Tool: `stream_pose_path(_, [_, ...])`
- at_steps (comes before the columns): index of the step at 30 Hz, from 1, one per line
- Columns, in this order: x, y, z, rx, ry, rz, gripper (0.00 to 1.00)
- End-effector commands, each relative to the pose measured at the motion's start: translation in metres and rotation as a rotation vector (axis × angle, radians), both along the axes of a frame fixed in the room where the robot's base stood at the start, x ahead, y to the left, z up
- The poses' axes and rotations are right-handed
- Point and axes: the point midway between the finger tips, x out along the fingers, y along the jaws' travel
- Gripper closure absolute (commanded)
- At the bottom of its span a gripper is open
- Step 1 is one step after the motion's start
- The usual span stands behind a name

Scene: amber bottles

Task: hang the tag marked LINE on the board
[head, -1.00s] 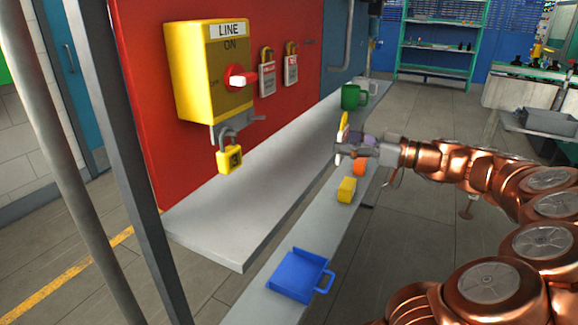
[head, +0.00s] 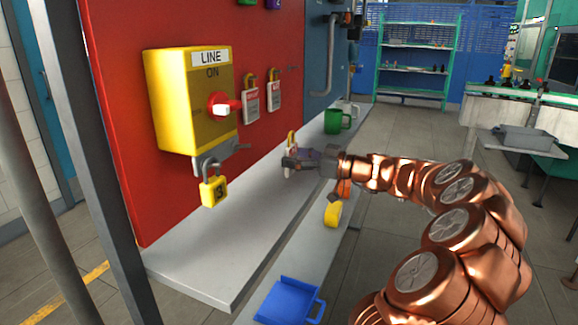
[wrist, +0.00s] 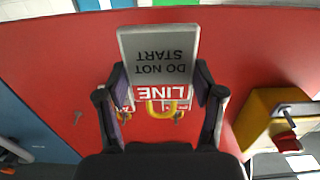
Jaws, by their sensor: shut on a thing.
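The tag marked LINE (wrist: 158,55) is a grey-white plate reading DO NOT START, with a red LINE band, upside down in the wrist view. My gripper (wrist: 160,88) is shut on it, a finger at each side. In the head view, my gripper (head: 298,162) holds the tag (head: 288,168) nearly edge-on, above the grey ledge and apart from the red board (head: 120,100). Two red-and-white tags (head: 251,104) (head: 274,94) hang on the board, partly hidden behind the held tag in the wrist view. A small bare peg (head: 291,69) sits right of them; it also shows in the wrist view (wrist: 78,117).
A yellow LINE switch box (head: 190,100) with a red handle juts from the board, a yellow padlock (head: 213,190) below it. A green mug (head: 335,121) stands farther along the ledge (head: 230,235).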

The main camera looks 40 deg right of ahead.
Motion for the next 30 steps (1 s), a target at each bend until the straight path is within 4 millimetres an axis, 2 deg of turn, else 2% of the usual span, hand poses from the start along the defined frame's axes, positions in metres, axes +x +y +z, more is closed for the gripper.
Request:
stream_pose_path(9, [0.028, 0.006, -0.004, 0.000, 0.004, 0.001, 0.66])
stream_pose_path(12, [0.025, 0.003, -0.021, 0.004, 0.005, -0.003, 0.66])
stream_pose_path(17, [0.025, 0.004, -0.036, 0.001, 0.002, -0.001, 0.66])
stream_pose_path(30, [0.025, 0.004, -0.040, -0.001, -0.001, -0.001, 0.66])
